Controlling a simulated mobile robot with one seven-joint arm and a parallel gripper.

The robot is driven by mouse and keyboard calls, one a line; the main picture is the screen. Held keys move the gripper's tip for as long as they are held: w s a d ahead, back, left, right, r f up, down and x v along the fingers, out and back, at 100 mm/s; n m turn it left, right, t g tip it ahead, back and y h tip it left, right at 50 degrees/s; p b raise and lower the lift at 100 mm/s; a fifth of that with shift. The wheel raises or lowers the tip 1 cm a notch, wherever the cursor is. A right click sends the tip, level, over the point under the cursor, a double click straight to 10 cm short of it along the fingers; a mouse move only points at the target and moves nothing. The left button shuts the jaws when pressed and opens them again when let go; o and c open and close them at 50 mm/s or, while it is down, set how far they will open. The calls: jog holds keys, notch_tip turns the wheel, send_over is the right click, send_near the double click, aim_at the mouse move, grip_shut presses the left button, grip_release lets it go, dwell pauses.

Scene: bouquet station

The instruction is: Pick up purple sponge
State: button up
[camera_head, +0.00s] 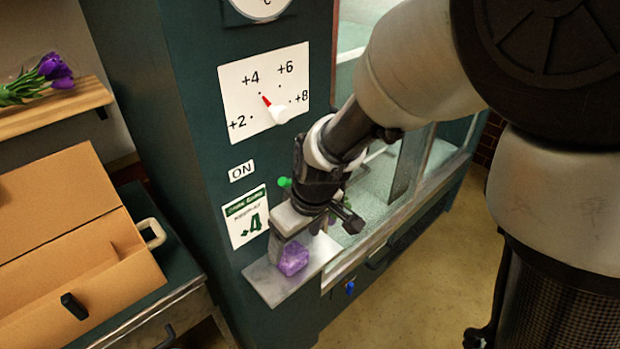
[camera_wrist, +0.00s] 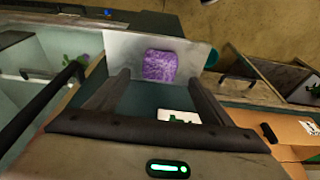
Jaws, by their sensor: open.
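The purple sponge (camera_head: 293,259) lies on a small grey metal shelf (camera_head: 270,283) that juts from the dark green cabinet in the head view. In the wrist view the sponge (camera_wrist: 160,65) rests on the shelf (camera_wrist: 118,45), beyond my fingertips and roughly centred between them. My gripper (camera_head: 284,243) is above and beside the sponge in the head view, close to it. In the wrist view my gripper (camera_wrist: 157,80) has its two fingers spread apart with nothing between them. Whether a finger touches the sponge cannot be told.
The dark green cabinet (camera_head: 185,130) with a dial panel (camera_head: 262,92) rises right behind the shelf. A glass-sided opening (camera_head: 400,190) lies to the right. An open cardboard box (camera_head: 75,255) stands at left, below purple flowers (camera_head: 50,72) on a wooden shelf (camera_head: 60,107). The floor (camera_head: 430,260) at right is clear.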

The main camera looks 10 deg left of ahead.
aim_at(292, 253)
jog(key=x, duration=0.5)
jog(key=shift+w, duration=0.1)
jog(key=c, duration=1.1)
jog(key=shift+d+r, duration=0.15)
jog(key=shift+r, duration=0.35)
jog(key=v, duration=0.6)
jog(key=shift+w+a+r, duration=0.2)
jog(key=shift+a, duration=0.1)
jog(key=shift+s+d+b, duration=1.2)
jog(key=shift+s+d, duration=0.85)
jog(key=shift+d, duration=0.35)
jog(key=shift+s+d+b, duration=1.25)
jog(key=shift+s+d, duration=0.85)
jog(key=shift+d, duration=0.3)
jog(key=shift+s+d+b, duration=1.2)
jog(key=shift+s+d, duration=0.85)
jog(key=shift+d, duration=0.35)
